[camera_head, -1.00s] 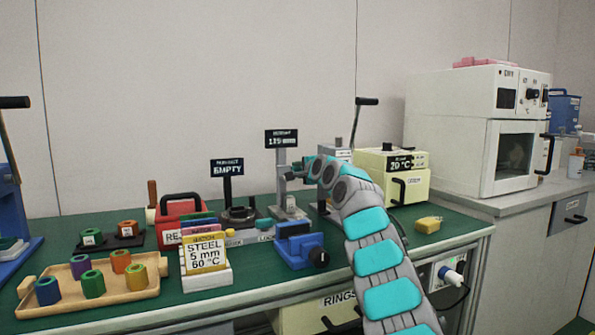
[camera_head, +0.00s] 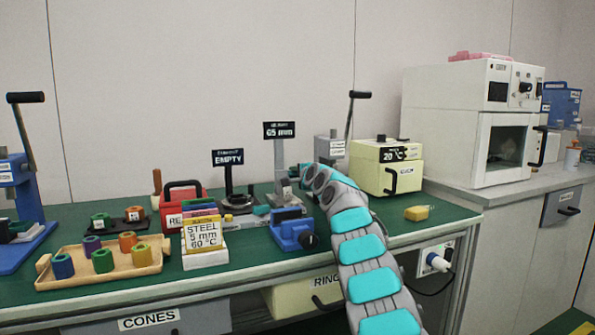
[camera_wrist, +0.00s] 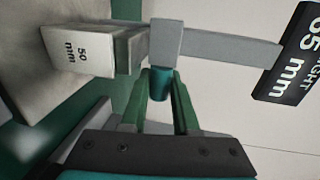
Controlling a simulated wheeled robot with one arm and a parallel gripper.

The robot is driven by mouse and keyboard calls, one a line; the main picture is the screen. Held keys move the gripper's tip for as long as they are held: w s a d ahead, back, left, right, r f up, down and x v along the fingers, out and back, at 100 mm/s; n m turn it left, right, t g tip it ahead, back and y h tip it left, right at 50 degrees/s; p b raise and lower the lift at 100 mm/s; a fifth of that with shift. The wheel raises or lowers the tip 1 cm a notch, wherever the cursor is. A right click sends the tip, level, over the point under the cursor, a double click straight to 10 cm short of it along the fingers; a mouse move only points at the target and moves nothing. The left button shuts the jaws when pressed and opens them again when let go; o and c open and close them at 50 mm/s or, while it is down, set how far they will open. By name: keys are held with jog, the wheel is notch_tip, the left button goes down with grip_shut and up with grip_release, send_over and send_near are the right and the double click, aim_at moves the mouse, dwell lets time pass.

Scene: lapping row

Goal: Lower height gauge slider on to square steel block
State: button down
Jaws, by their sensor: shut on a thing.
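The height gauge has a grey upright column (camera_head: 279,157) behind the blue vise, and its black display (camera_head: 279,130) reads 65 mm. In the wrist view, turned on its side, the grey slider (camera_wrist: 165,44) sits on the column (camera_wrist: 228,47). My gripper (camera_wrist: 161,92) is shut on the slider's teal knob (camera_wrist: 160,78), with a green finger on each side. A square steel block (camera_wrist: 76,49) labelled 50 mm is on the base side of the slider. Whether they touch is hard to tell from this angle. In the head view my arm reaches the column from the right.
A blue vise (camera_head: 294,231) stands in front of the gauge. A black stand with an EMPTY display (camera_head: 228,157) is to its left. A cream 20 °C box (camera_head: 386,180) and a grey lever press (camera_head: 331,150) are to its right. A yellow block (camera_head: 416,213) lies near the edge.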

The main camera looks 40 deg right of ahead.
jog(key=shift+d+f, duration=0.1)
jog(key=c, duration=0.7)
grip_release()
jog(key=shift+o, duration=0.2)
jog(key=shift+s, duration=0.1)
jog(key=shift+b+v, duration=1)
jog(key=shift+v, duration=0.1)
jog(key=shift+b+v, duration=1.75)
jog(key=shift+v, duration=1)
